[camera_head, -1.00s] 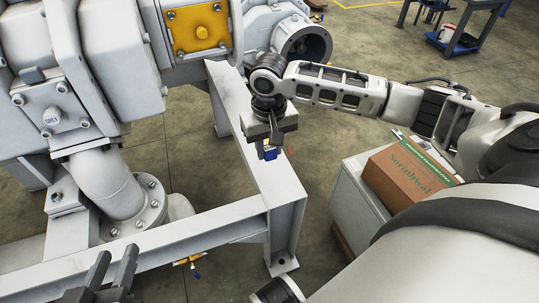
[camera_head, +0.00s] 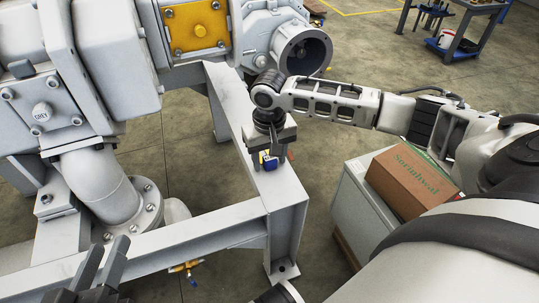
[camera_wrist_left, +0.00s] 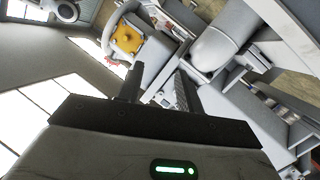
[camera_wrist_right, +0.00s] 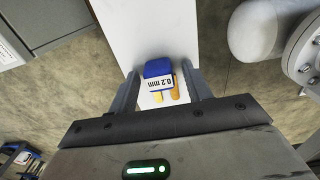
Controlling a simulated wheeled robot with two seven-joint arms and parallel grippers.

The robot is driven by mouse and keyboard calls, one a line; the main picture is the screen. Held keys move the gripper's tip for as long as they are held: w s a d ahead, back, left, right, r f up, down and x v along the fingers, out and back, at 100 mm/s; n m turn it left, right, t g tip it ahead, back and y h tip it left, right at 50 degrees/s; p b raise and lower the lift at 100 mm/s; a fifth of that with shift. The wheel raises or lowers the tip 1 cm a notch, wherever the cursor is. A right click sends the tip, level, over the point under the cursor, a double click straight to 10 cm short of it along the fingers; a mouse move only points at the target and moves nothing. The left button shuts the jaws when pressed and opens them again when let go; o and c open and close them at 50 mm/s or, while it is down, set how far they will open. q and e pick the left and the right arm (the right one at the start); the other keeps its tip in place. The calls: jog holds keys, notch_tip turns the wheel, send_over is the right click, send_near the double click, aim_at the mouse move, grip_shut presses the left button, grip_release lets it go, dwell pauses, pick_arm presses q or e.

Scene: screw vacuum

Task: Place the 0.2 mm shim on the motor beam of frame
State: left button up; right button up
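The 0.2 mm shim (camera_head: 269,162) has a blue and white tag and yellow-brown prongs in the right wrist view (camera_wrist_right: 158,79). It appears to lie on the bare top of the frame's motor beam (camera_head: 281,187), which is the pale strip in the right wrist view (camera_wrist_right: 155,30). My right gripper (camera_head: 268,158) is right above the beam, its fingers on either side of the shim with a visible gap at each side. Contact under the shim is hard to see. My left gripper (camera_head: 104,262) is empty and open at the lower left, near the front beam.
The pump body with a yellow plate (camera_head: 195,30) and an open round flange (camera_head: 302,52) stands behind the beam. A grey pipe (camera_head: 105,190) rises at left. A cardboard box (camera_head: 410,180) sits on a white cabinet (camera_head: 355,205) at right. Open floor lies between cabinet and beam.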

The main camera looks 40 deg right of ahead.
jog(key=shift+r, duration=0.1)
notch_tip(320, 180, up, 3)
jog(key=shift+p, duration=0.75)
pick_arm(q)
jog(key=shift+s+a+f+m+g+y+p, duration=0.1)
jog(key=shift+a+f+m+g+y+p, duration=0.4)
jog(key=shift+p, duration=0.55)
jog(key=shift+s+a+f+m+g+y+p, duration=0.1)
jog(key=shift+a+f+m+g+y+p, duration=0.2)
jog(key=shift+f+y+p, duration=0.5)
pick_arm(e)
notch_tip(320, 180, up, 9)
pick_arm(q)
jog(key=shift+r+h, duration=0.1)
jog(key=shift+h, duration=0.2)
jog(key=shift+r, duration=0.1)
